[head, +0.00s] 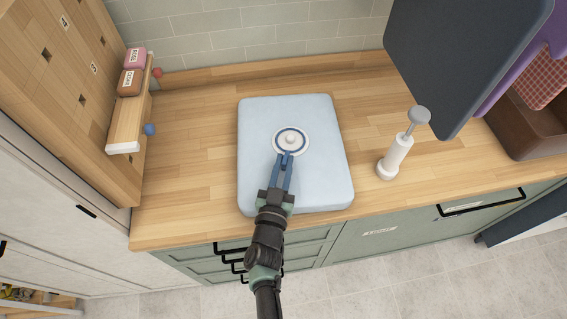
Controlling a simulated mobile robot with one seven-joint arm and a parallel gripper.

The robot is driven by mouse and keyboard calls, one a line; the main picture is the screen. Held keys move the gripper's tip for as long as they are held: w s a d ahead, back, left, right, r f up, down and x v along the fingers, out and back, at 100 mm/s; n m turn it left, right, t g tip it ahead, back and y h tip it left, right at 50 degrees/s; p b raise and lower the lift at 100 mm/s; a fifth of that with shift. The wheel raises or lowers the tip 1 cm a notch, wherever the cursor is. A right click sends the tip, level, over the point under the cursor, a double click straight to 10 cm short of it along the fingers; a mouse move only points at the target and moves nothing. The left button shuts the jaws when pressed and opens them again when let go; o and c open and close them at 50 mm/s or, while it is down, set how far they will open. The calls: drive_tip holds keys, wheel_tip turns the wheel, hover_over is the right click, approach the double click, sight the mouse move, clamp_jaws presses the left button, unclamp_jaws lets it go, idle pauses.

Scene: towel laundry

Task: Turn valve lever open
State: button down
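A light blue, rounded rectangular block or bag (325,180) lies on the wooden worktop. A round white valve with a dark blue ring and a raised pale centre (291,139) sits on its top. A separate lever cannot be made out at this size. My gripper (286,155) reaches in from the front, with its blue fingers pointing at the near edge of the valve. The fingers are close together. I cannot tell whether they touch the valve or hold a part of it. The fingertips cover part of the valve's near rim.
A white hand pump with a grey knob (397,155) stands right of the block. A dark hanging panel (460,60) overhangs the right side. A shelf with pink and brown items (128,125) stands left. The worktop (190,150) between shelf and block is clear.

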drive_tip(key=c, duration=0.8)
unclamp_jaws()
drive_tip(key=b+v, duration=0.1)
drive_tip(key=v, duration=1)
drive_tip(key=shift+s+a+f, duration=0.1)
drive_tip(key=shift+s+a, duration=0.05)
drive_tip(key=shift+s, duration=0.1)
drive_tip(key=shift+s+a, duration=0.15)
drive_tip(key=shift+s, duration=0.5)
drive_tip(key=shift+c, duration=0.2)
